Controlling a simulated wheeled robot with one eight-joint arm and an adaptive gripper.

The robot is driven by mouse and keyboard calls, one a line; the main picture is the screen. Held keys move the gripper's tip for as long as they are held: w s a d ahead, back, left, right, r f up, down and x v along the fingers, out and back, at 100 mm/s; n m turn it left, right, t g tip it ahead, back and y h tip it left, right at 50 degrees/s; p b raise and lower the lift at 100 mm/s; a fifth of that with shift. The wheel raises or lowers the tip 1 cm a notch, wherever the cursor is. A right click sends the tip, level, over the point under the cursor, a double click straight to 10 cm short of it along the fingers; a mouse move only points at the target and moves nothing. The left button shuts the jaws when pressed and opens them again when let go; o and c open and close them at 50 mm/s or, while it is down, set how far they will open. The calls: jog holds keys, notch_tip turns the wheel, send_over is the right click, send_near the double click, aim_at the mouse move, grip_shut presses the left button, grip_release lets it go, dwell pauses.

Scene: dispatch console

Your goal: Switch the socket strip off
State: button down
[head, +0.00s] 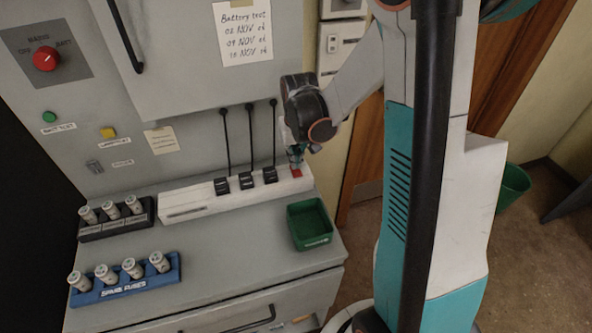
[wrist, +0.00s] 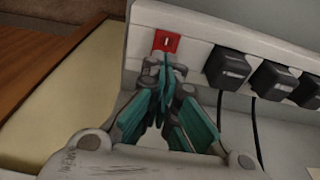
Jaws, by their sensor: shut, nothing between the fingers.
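The white socket strip (head: 205,203) lies along the back of the console top, with several black plugs in it. Its red rocker switch (head: 297,173) is at the strip's right end. In the wrist view the red switch (wrist: 167,41) sits left of the plugs, with a small light mark on its face. My gripper (head: 296,160) is shut and empty, right at the switch. In the wrist view my gripper's fingertips (wrist: 166,62) are at the switch's lower edge and overlap it slightly; I cannot tell whether they touch.
A green tray (head: 309,224) stands in front of the strip's right end. A blue spare fuse rack (head: 125,284) and a black fuse rack (head: 117,221) are at the left. Black plug cords (head: 251,140) rise to the panel behind. The console top's middle is clear.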

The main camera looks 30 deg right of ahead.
jog(key=shift+f+b, duration=0.6)
jog(key=shift+f, duration=0.15)
dwell(0.3)
jog(key=shift+r+p, duration=2.3)
jog(key=shift+r, duration=1.25)
jog(key=shift+s+a+r, duration=0.1)
jog(key=shift+a, duration=0.05)
jog(key=s+a+r+n+t+b, duration=0.1)
jog(key=s+a+b, duration=0.3)
jog(key=s, duration=0.5)
jog(key=s+a+r+n+t+b, duration=0.1)
jog(key=s+a+r+t+b, duration=0.3)
jog(key=s, duration=0.5)
jog(key=shift+a+r+b, duration=0.3)
jog(key=shift+a+b, duration=0.45)
jog(key=shift+a, duration=0.65)
